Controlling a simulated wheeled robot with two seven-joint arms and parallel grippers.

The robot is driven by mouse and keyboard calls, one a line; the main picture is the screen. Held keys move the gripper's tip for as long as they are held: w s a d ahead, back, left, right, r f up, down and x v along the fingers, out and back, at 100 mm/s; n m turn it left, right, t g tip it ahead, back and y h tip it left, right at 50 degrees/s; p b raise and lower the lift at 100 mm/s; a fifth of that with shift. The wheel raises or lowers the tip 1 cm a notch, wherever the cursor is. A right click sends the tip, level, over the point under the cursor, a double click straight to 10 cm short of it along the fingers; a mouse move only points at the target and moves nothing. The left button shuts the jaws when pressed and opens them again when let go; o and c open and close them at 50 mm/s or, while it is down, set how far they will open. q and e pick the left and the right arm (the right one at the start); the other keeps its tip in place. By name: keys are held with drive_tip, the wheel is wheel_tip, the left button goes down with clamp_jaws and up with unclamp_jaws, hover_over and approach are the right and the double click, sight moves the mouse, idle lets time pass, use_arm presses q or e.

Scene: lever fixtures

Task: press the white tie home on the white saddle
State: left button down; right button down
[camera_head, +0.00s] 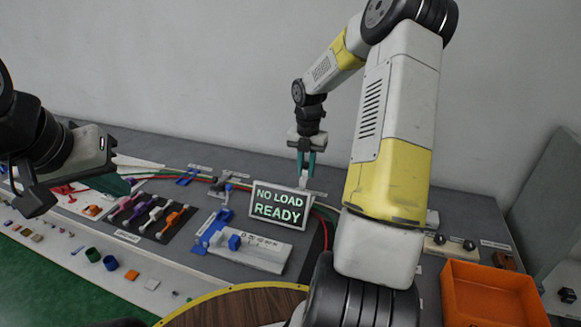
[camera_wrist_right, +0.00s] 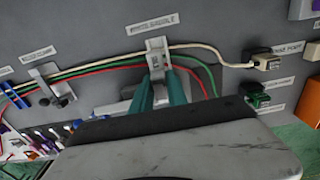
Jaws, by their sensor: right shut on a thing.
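The white saddle (camera_wrist_right: 157,44) stands under its label in the right wrist view, with a pale cable running across it. My right gripper (camera_wrist_right: 160,84) has its two teal fingers pointing at the saddle, close to its near side. The fingers are shut on a small pale piece, which seems to be the white tie; its outline against the saddle is unclear. In the head view the right gripper (camera_head: 306,168) points down behind the display sign, which hides part of the saddle area. My left gripper (camera_head: 38,190) hangs at the far left, away from the saddle; its fingertips are unclear.
The sign (camera_head: 279,206) reads "NO LOAD READY". Green and red cables (camera_wrist_right: 110,66) run near the saddle. Another clip fixture (camera_wrist_right: 52,84) stands to its left. An orange bin (camera_head: 490,296) is at the lower right. Several coloured levers (camera_head: 150,216) stand at left.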

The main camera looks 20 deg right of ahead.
sight(306, 177)
drive_tip(key=shift+f, duration=1.55)
drive_tip(key=shift+f, duration=0.15)
drive_tip(key=shift+f, duration=1.35)
drive_tip(key=shift+f, duration=0.4)
drive_tip(key=shift+f, duration=0.35)
drive_tip(key=shift+f, duration=0.15)
drive_tip(key=shift+f, duration=0.6)
drive_tip(key=shift+f, duration=0.25)
drive_tip(key=shift+f, duration=0.3)
